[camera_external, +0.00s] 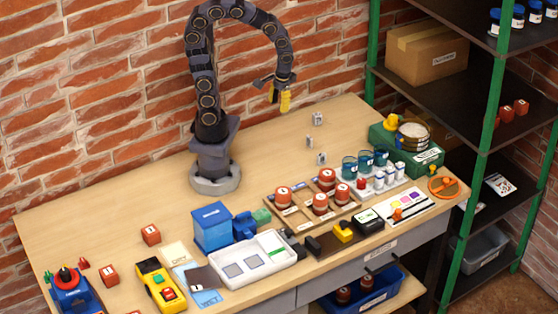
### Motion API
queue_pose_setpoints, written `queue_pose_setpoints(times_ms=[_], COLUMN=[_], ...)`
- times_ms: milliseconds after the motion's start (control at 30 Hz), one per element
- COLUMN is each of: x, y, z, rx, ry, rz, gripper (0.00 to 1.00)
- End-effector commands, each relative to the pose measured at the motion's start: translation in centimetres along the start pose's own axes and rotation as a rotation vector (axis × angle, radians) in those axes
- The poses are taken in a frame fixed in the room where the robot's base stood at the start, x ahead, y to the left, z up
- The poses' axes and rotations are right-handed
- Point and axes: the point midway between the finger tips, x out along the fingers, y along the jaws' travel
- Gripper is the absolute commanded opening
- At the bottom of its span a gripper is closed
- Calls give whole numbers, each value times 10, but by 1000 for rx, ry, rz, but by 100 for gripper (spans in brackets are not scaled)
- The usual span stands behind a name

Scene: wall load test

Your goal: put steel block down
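My gripper (279,96), with yellow fingers, hangs in the air above the back middle of the table. It is small in the view, and I cannot tell whether the fingers are open or shut, or whether anything is between them. Three small grey metal-looking blocks are on the table to the right of and below my gripper in the picture: a far block (318,118), a smaller middle block (309,141) and a near block (321,158). I cannot tell which is the steel block. My gripper appears apart from all three.
The wooden table (110,215) is clear at the back left. A wooden tray with red weights (320,203), blue cups (365,160), a green scale (420,150) and a white tray (268,262) crowd the front and right. A shelf rack (478,150) stands at the right; a brick wall is behind.

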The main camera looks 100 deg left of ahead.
Motion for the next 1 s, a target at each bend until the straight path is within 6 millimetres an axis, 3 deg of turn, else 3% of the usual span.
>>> queue_pose_setpoints(times_ms=[33,100,300,467,1000], x=[-8,-13,-17,-18,-18], y=[-1,-8,-25,-29,-29], z=[23,48,91,98,97], rx=[167,376,760,839,833], ry=[1,-11,-33,-36,-38], rz=[8,5,-4,-6,-7], gripper=[34,34,34,34,34])
